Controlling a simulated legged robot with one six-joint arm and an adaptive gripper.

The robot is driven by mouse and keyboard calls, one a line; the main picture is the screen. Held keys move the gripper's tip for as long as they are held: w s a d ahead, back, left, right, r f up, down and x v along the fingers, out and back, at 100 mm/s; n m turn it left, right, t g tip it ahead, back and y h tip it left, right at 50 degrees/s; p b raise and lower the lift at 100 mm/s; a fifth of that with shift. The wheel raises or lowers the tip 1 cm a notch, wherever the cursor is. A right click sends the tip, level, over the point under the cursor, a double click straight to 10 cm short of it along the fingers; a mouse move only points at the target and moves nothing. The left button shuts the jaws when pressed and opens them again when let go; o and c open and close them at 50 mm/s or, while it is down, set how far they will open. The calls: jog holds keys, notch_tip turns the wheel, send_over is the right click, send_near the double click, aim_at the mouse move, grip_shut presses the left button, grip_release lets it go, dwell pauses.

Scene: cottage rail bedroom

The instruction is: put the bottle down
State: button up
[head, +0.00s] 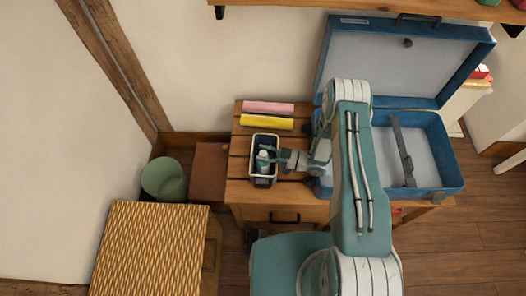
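A small pale teal and white bottle (262,159) shows over the inside of a dark tub with a light rim (264,136) on the slatted wooden table. I cannot tell whether the bottle touches the tub's floor or hangs above it. My gripper (272,159) reaches in from the right over the tub's right rim, with its fingertips at the bottle. The fingers are small and dark here and partly hide the bottle's right side, so whether they are shut on it or just around it is unclear.
A pink roll (268,108) and a yellow roll (266,122) lie behind the tub. An open blue suitcase (440,186) fills the table's right side. A green bin (163,179), a brown box (209,172) and a woven-top chest (150,250) stand left. A shelf (300,8) hangs above.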

jog(key=shift+o, duration=0.5)
jog(key=shift+r, duration=0.35)
jog(key=v, duration=0.7)
jog(key=shift+d+r, duration=0.3)
